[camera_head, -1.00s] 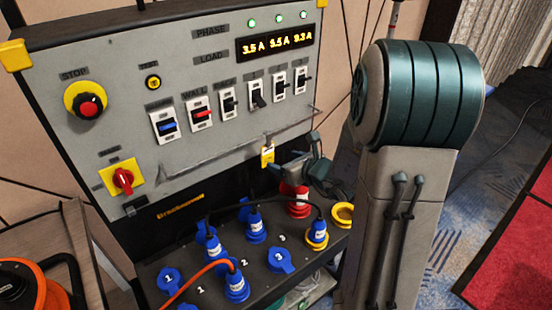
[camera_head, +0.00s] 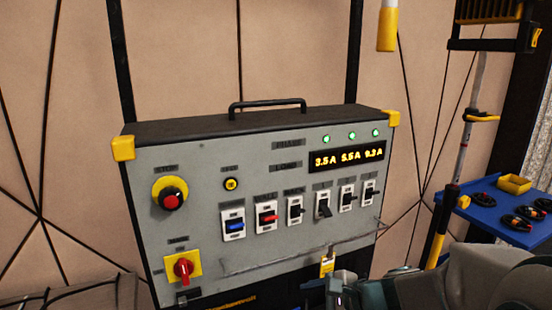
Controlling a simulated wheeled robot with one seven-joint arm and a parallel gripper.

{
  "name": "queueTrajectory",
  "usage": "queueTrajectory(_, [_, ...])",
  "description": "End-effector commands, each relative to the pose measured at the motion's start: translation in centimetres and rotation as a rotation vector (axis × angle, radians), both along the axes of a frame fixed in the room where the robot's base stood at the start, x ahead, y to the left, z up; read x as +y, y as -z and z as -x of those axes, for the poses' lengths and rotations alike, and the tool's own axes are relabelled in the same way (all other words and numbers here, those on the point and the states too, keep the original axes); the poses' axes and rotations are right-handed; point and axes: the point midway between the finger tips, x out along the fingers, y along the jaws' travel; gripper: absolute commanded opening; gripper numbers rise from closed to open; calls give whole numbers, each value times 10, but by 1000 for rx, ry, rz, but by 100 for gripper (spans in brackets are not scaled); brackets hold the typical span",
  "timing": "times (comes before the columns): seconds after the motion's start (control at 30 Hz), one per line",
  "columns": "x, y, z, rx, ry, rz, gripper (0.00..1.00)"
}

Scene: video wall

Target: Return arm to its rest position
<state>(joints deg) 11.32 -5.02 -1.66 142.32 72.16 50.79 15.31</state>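My gripper (camera_head: 338,288) shows only in part at the bottom edge, just below the yellow padlock-like tag (camera_head: 327,266) on the power panel (camera_head: 210,155). Its fingers are too small and cut off to tell whether they are open, and I see nothing held. My grey and teal arm (camera_head: 440,280) stretches from the gripper towards the lower right, low in front of the panel's right side. The panel has a red stop button (camera_head: 171,201), a row of switches (camera_head: 295,210), a red rotary knob (camera_head: 183,268) and a lit amp display (camera_head: 346,158).
A black handle (camera_head: 267,104) tops the panel. The sockets are below the view.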

Motion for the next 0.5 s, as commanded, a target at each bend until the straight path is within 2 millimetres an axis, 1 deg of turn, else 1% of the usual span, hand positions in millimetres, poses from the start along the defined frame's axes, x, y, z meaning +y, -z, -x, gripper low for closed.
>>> queueTrajectory(0.03, [4, -5, 14, -31, -95, 73, 66])
queueTrajectory(0.1, [6, -5, 32, -69, -228, 181, 66])
queueTrajectory(0.23, [0, -7, 62, -140, -466, 385, 66])
queueTrajectory(0.4, [-21, -12, 91, -228, -763, 664, 66])
queueTrajectory(0.5, [-38, -18, 102, -271, -918, 823, 66])
